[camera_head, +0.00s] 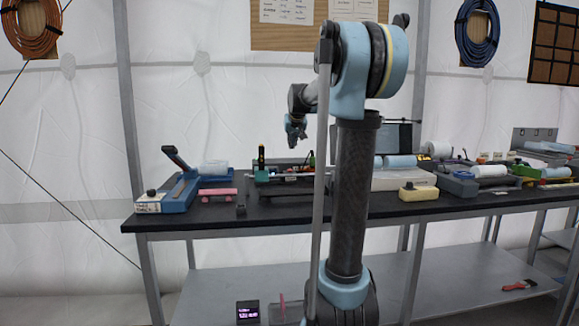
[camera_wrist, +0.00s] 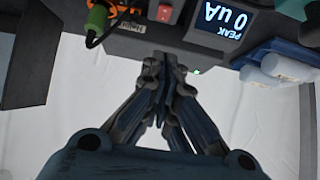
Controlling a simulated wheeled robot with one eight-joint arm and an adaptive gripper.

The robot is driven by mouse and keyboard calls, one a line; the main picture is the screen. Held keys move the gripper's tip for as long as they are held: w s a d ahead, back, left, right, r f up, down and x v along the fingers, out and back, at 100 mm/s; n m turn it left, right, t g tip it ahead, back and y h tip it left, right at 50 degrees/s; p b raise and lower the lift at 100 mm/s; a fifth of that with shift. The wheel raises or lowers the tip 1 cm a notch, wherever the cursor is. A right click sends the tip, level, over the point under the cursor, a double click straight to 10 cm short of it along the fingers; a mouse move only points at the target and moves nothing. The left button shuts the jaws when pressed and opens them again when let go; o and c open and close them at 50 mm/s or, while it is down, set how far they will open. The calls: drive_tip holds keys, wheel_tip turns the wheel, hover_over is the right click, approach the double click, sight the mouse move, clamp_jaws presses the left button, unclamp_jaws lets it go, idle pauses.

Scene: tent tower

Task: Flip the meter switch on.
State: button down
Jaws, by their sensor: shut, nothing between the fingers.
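The meter shows in the wrist view at the top, with a lit display (camera_wrist: 221,20) reading "PEAK 0 uA", upside down in the picture. A red switch (camera_wrist: 166,13) sits on its face to the left of the display; its on or off position is too small to tell. My gripper (camera_wrist: 165,70) is shut and empty, its tips just below the switch in the wrist view and apart from it. In the head view my gripper (camera_head: 296,140) hangs above the bench (camera_head: 330,208). I cannot pick out the meter surely in the head view.
A green plug with a black cable (camera_wrist: 96,20) and an orange part are left of the switch. White-and-blue cylinders (camera_wrist: 275,70) are to the right. In the head view a blue lever tool (camera_head: 180,192) stands at the bench's left end, and several items crowd its right.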

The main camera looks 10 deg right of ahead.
drive_tip(key=shift+d+f, duration=0.1)
hover_over(290, 171)
wheel_tip(290, 171, down, 6)
drive_tip(key=shift+s+f, duration=0.1)
drive_tip(key=shift+f, duration=0.1)
drive_tip(key=f, duration=0.3)
drive_tip(key=shift+w+f, duration=0.1)
drive_tip(key=shift+w, duration=0.1)
drive_tip(key=shift+f, duration=0.7)
